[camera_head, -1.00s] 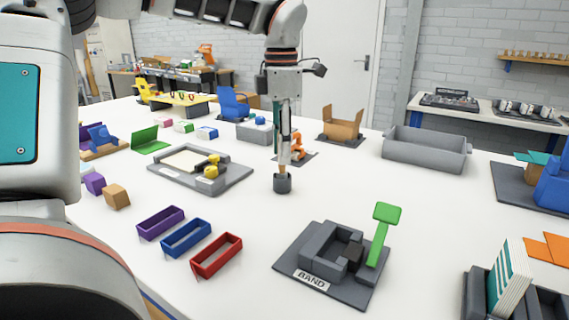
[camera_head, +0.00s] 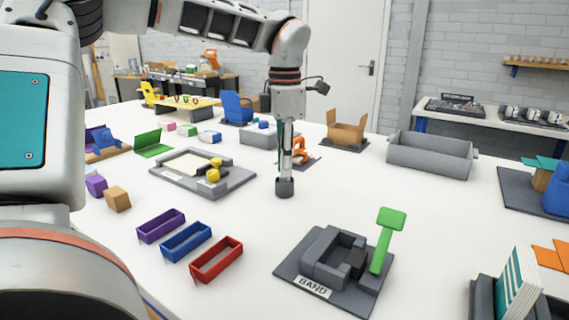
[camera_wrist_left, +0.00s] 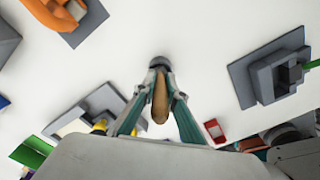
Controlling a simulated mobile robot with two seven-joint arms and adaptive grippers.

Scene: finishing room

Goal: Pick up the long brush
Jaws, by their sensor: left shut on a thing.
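The long brush shows in the left wrist view as a tan wooden handle (camera_wrist_left: 160,102) pointing up between my teal fingers. Its lower end is hidden. My left gripper (camera_wrist_left: 160,80) is shut on it. In the head view the left gripper (camera_head: 287,160) points straight down, just above a dark grey round cup (camera_head: 284,188) on the white table. The cup also shows in the left wrist view (camera_wrist_left: 159,61), beyond the fingertips. The brush appears to stand in the cup, though I cannot see inside it. My right gripper is not in view.
Purple (camera_head: 160,227), blue (camera_head: 186,243) and red (camera_head: 216,262) trays lie in front on the left. A grey fixture labelled BAND with a green lever (camera_head: 385,240) stands in front on the right. A grey bin (camera_head: 430,157) stands behind right. Table around the cup is clear.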

